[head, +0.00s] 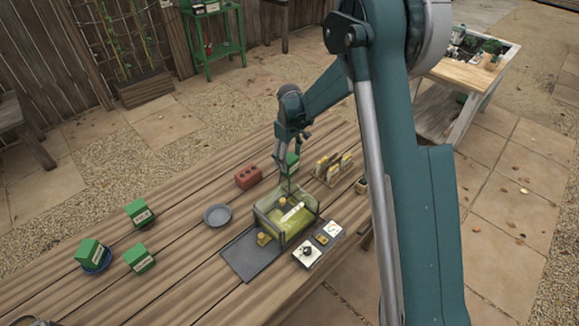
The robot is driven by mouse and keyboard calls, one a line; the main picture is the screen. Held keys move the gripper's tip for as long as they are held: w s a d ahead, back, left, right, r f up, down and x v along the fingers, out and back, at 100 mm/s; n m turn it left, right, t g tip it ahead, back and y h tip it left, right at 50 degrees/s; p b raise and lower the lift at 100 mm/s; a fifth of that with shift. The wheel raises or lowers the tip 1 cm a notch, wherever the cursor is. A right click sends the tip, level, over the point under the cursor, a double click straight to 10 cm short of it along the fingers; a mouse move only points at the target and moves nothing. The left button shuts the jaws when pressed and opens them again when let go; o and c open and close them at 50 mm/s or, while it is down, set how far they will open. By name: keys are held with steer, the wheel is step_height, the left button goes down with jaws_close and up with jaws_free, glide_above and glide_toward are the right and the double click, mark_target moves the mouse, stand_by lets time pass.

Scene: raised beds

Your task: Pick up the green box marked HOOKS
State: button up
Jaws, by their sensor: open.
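Three green boxes with white labels stand at the left of the wooden table: one farther back (140,213), one at the far left (92,254) on a blue round dish (101,269), and one nearer the front (139,258). Their lettering is too small to read surely, so I cannot tell which says HOOKS. My gripper (287,166) is open and points down above the back of a clear-walled bin (266,220), well right of these boxes. Another green piece (293,160) shows right behind my gripper, partly hidden; I cannot tell whether it is a box or whether the fingers touch it.
The table between dish and green boxes is clear.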

steer(key=shift+f, duration=1.75)
steer(key=c, duration=1)
